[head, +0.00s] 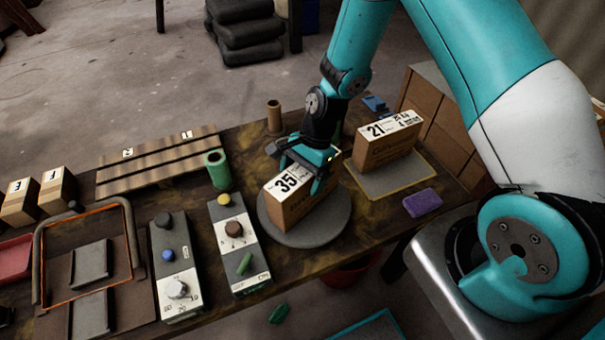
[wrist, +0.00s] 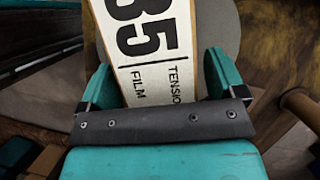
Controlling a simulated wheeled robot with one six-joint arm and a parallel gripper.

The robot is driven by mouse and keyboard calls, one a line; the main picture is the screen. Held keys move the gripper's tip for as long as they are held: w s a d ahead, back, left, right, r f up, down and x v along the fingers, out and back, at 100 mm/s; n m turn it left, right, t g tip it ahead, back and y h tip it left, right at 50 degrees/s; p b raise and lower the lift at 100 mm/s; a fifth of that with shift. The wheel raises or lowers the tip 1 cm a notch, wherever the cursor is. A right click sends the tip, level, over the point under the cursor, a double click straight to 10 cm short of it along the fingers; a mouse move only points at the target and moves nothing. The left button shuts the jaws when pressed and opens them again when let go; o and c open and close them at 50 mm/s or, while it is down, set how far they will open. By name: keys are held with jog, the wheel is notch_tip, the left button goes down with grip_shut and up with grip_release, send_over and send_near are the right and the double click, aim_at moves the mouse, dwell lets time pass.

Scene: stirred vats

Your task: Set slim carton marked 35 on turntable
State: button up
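The slim carton marked 35 (head: 302,199) stands upright on the round grey turntable (head: 318,237). Its white top with "35" and "TENSION FILM" lettering shows in the wrist view (wrist: 148,45). My gripper (head: 306,170) is at the carton's top, with one finger on each side of it. In the wrist view my gripper (wrist: 162,85) has its fingers wide apart, and the carton lies skewed between them. A narrow gap seems to show at the left finger. The turntable rim also shows in the wrist view (wrist: 222,25).
A carton marked 21 (head: 388,143) stands on a square pad (head: 392,183) to the right. A purple block (head: 422,203) lies near the bench edge. Control boxes (head: 238,246) and a green cylinder (head: 218,170) stand left of the turntable.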

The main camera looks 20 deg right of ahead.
jog(key=b+v, duration=0.1)
jog(key=v, duration=1.1)
jog(key=shift+w+b, duration=0.1)
jog(key=shift+b, duration=0.2)
jog(key=s+a+r+n, duration=0.4)
jog(key=s+r+n, duration=0.4)
jog(key=s+n, duration=0.2)
jog(key=s+a+r+n+t, duration=0.1)
jog(key=s+a+r+n, duration=0.3)
jog(key=s+r+n, duration=0.4)
jog(key=s+n, duration=0.2)
jog(key=shift+r+n+t, duration=0.3)
jog(key=shift+r+n, duration=0.1)
